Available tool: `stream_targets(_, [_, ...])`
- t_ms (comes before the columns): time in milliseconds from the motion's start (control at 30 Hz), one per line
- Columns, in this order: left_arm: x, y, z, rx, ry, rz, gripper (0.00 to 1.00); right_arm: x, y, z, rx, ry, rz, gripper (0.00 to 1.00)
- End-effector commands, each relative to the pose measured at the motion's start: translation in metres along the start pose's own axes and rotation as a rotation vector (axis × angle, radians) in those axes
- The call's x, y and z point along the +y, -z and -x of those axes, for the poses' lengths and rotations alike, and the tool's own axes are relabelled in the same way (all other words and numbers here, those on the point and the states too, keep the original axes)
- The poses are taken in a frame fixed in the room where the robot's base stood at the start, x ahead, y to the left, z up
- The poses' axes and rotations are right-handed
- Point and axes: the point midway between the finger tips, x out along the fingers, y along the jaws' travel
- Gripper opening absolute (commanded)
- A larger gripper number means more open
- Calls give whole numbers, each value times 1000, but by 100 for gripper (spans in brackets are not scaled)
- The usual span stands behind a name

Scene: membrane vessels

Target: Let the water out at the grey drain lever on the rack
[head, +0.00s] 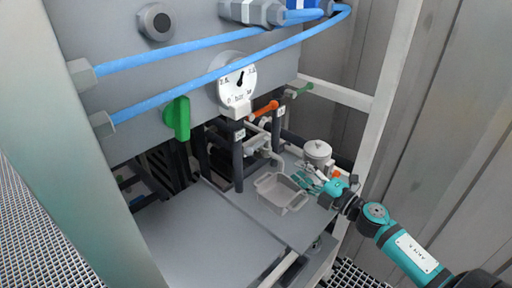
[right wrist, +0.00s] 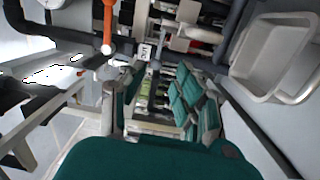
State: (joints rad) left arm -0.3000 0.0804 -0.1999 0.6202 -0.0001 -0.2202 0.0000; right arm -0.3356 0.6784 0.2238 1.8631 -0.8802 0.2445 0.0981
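The grey drain lever is hard to pick out. A pale grey fitting (head: 258,122) sits among the pipes below the gauge, but I cannot tell whether it is the lever. A pale grey pipe (head: 276,156) bends down above a shallow grey tray (head: 267,187). The tray also shows at the right of the right wrist view (right wrist: 243,62). My right gripper (head: 304,182) is just right of the tray, apart from the pipes. Its teal fingers are spread with nothing seen between them; they also show in the right wrist view (right wrist: 160,95). My left gripper is out of view.
An orange lever (head: 266,107) and a small green one (head: 303,89) stand above the tray. A larger green handle (head: 178,118) is on the panel beside the round gauge (head: 237,80). A lidded grey pot (head: 317,151) stands behind my right gripper. The grey shelf (head: 205,235) at left is clear.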

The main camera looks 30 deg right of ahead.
Motion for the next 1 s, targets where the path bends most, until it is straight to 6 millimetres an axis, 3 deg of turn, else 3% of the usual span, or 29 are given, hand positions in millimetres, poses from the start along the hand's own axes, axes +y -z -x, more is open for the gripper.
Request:
stream_targets(167, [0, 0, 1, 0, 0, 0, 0, 2, 1, -3, 74, 27, 73, 32])
stream_targets(333, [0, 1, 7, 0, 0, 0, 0, 4, 3, -22, 76, 25, 74, 32])
stream_targets(800, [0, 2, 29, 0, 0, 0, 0, 2, 11, -122, 76, 24, 71, 32])
stream_targets(1000, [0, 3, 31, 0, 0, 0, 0, -2, 13, -156, 74, 25, 70, 32])
